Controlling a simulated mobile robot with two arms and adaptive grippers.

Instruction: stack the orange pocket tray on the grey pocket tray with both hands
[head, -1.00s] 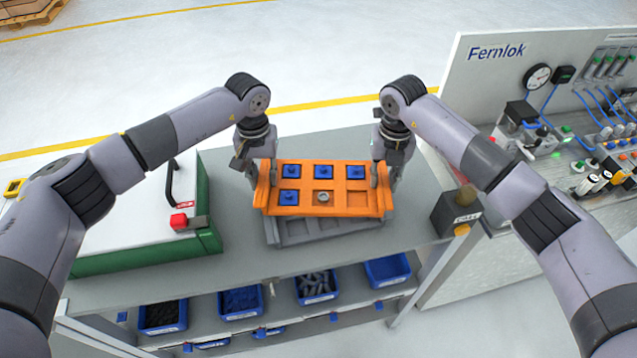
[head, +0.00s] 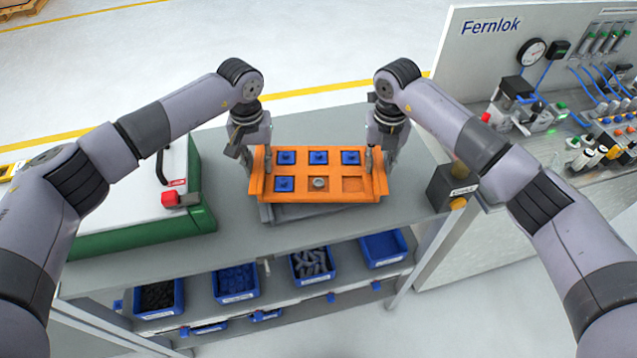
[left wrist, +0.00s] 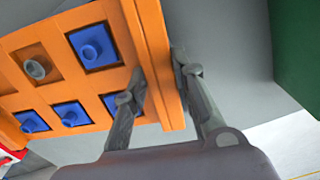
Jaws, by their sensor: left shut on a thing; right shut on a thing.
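The orange pocket tray (head: 330,183) is held between my two grippers above the grey pocket tray (head: 300,215). Several of its pockets hold blue parts, one holds a small grey round part, and one is empty. Only the front and left edges of the grey tray show below it; I cannot tell whether the two trays touch. My left gripper (head: 257,172) is shut on the orange tray's left wall, and in the left wrist view its fingers (left wrist: 160,90) straddle that wall. My right gripper (head: 378,165) is shut on the right wall.
A green and white machine with a red button (head: 172,198) stands left on the grey bench (head: 235,240). A dark box (head: 450,188) stands at the right. Blue bins (head: 235,284) sit on the shelf below. The Fernlok panel (head: 490,50) is further right.

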